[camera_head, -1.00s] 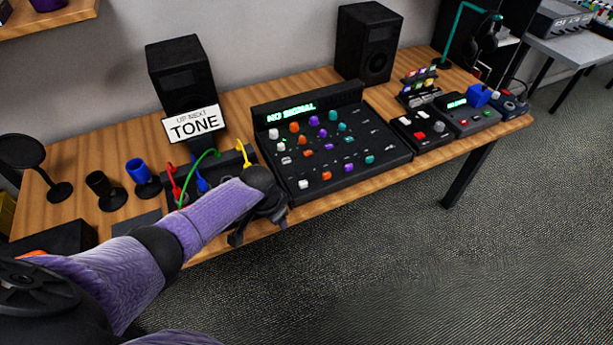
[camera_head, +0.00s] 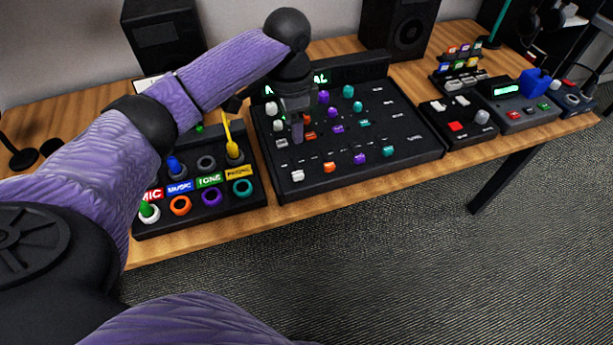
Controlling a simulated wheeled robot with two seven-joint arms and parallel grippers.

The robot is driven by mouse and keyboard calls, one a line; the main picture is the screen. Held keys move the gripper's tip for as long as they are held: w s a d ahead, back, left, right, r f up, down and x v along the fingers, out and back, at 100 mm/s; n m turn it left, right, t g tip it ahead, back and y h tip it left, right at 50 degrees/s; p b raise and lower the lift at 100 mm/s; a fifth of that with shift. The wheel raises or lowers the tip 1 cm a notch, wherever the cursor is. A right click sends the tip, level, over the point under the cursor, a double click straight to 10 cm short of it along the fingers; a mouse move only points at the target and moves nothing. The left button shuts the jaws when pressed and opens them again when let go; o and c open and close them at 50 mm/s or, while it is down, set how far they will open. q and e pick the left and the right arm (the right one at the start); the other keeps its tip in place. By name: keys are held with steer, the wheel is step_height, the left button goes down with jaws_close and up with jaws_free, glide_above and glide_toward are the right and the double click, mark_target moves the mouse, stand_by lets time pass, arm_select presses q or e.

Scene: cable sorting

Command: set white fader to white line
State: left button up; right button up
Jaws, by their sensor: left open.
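The white fader cap (camera_head: 297,175) sits at the lower left of the black mixing console (camera_head: 405,150), at the left end of the row of coloured fader caps. My left gripper (camera_head: 298,138) is open and points down over the console's left columns of knobs, above the white fader in the picture and apart from it. Its fingers partly hide the knobs there. I cannot make out the white line; only small pale marks show on the panel. My right gripper is not in view.
Orange (camera_head: 329,167), purple (camera_head: 360,158) and teal (camera_head: 388,151) fader caps stand right of the white one. A patch box (camera_head: 250,195) with coloured sockets and cables is on the left. A small control box (camera_head: 458,125) stands right of the console.

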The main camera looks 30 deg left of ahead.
arm_select(q)
steer(key=b, duration=0.4)
glide_above(298, 173)
step_height(298, 173, down, 6)
steer(key=shift+f, duration=0.2)
step_height(298, 173, down, 8)
steer(key=b, duration=0.3)
steer(key=shift+f, duration=0.15)
steer(key=shift+f+b, duration=0.3)
steer(key=shift+b, duration=0.05)
jaws_close()
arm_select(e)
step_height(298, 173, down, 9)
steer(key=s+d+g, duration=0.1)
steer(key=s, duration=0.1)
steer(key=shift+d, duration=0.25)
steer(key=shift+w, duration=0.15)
